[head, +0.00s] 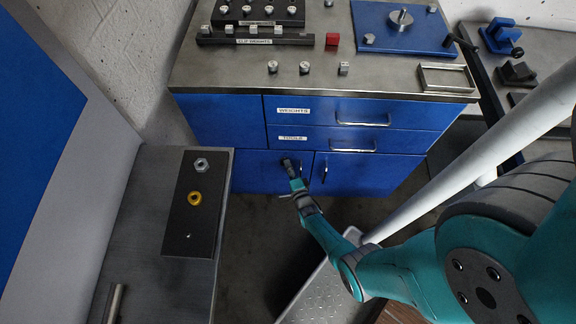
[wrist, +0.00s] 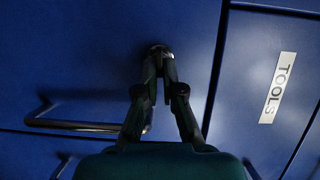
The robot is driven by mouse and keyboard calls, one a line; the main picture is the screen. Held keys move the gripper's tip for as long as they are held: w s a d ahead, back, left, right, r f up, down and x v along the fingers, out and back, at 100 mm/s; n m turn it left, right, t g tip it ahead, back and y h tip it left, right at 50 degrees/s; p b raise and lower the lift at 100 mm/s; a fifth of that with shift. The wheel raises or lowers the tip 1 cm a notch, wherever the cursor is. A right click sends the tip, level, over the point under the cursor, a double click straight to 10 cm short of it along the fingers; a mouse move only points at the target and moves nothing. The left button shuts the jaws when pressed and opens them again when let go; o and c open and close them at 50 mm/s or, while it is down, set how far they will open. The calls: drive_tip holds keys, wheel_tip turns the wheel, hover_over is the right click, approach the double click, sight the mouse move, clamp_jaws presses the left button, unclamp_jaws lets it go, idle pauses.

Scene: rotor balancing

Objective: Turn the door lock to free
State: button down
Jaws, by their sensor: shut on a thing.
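The door lock (wrist: 159,48) is a small round metal piece on a blue cabinet door (wrist: 80,45) in the wrist view. My gripper (wrist: 160,56) is shut on it, with both fingertips meeting at the lock. The fingers cover most of it, so I cannot tell which way it is turned. In the head view my gripper (head: 289,166) reaches the upper part of the left lower door (head: 255,172), below the TOOLS drawer (head: 350,140). The lock itself is hidden there by my gripper. The door looks closed.
A bar handle (wrist: 85,124) stands out from the door close beside my fingers. Another handle (head: 324,172) is on the right lower door. A grey bench (head: 140,210) with a dark plate stands at left. The worktop (head: 220,72) above holds rotor parts.

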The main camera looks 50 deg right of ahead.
drive_tip(key=shift+f+m, duration=0.15)
drive_tip(key=shift+m, duration=0.45)
drive_tip(key=c, duration=1.3)
unclamp_jaws()
drive_tip(key=v, duration=1.2)
drive_tip(key=shift+f, duration=0.15)
